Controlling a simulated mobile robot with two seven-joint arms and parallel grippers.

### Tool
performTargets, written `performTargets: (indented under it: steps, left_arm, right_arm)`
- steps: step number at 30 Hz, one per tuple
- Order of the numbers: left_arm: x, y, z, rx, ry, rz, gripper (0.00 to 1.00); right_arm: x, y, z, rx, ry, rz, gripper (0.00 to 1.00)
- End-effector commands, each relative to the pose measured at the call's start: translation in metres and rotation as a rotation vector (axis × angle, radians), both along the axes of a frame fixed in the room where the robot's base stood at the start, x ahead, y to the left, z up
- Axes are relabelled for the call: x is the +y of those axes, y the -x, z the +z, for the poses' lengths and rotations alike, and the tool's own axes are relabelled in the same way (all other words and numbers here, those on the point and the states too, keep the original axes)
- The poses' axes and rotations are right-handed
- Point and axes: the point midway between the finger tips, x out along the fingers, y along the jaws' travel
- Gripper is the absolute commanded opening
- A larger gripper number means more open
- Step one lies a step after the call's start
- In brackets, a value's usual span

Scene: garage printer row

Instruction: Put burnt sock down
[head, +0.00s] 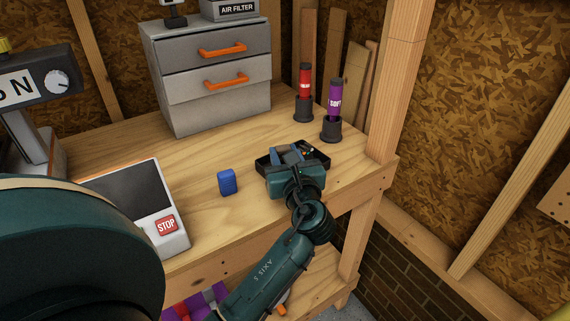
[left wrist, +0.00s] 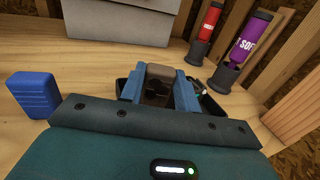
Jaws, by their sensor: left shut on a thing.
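My left gripper (head: 288,155) is over a small black tray (head: 322,162) near the front right of the wooden bench. In the left wrist view, its two blue fingers are shut on a small grey-brown piece, the burnt sock (left wrist: 158,73). The black tray (left wrist: 213,108) shows on both sides of the fingers. The gripper body hides much of the tray, and I cannot tell whether the sock touches its floor. My right gripper is not in view.
A blue block (head: 227,182) stands left of the tray. Red (head: 304,82) and purple (head: 334,98) tubes stand in dark holders behind it.

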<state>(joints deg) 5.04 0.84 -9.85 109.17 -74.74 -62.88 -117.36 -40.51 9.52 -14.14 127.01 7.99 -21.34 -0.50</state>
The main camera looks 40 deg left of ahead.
Motion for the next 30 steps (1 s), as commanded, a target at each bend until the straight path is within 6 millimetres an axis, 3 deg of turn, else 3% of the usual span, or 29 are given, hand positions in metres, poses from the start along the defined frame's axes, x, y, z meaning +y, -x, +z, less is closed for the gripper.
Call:
performTargets:
  steps: [3, 15, 16, 23, 30]
  left_arm:
    - [-0.0001, 0.0000, -0.0141, 0.000, -0.003, -0.001, 0.10]
    - [0.0001, -0.0001, -0.0177, -0.001, -0.001, -0.001, 0.10]
    - [0.0001, -0.0001, -0.0175, -0.001, -0.002, -0.001, 0.33]
    - [0.0001, -0.0001, -0.0172, -0.002, -0.001, -0.001, 0.52]
    - [0.0001, -0.0001, -0.0168, -0.002, -0.001, 0.000, 0.54]
  right_arm:
    - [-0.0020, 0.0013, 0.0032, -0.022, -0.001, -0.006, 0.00]
    - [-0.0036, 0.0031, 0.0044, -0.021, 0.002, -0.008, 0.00]
    - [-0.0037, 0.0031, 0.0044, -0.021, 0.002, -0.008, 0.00]
    - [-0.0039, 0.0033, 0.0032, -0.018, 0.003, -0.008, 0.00]
    - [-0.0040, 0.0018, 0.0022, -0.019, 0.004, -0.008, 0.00]
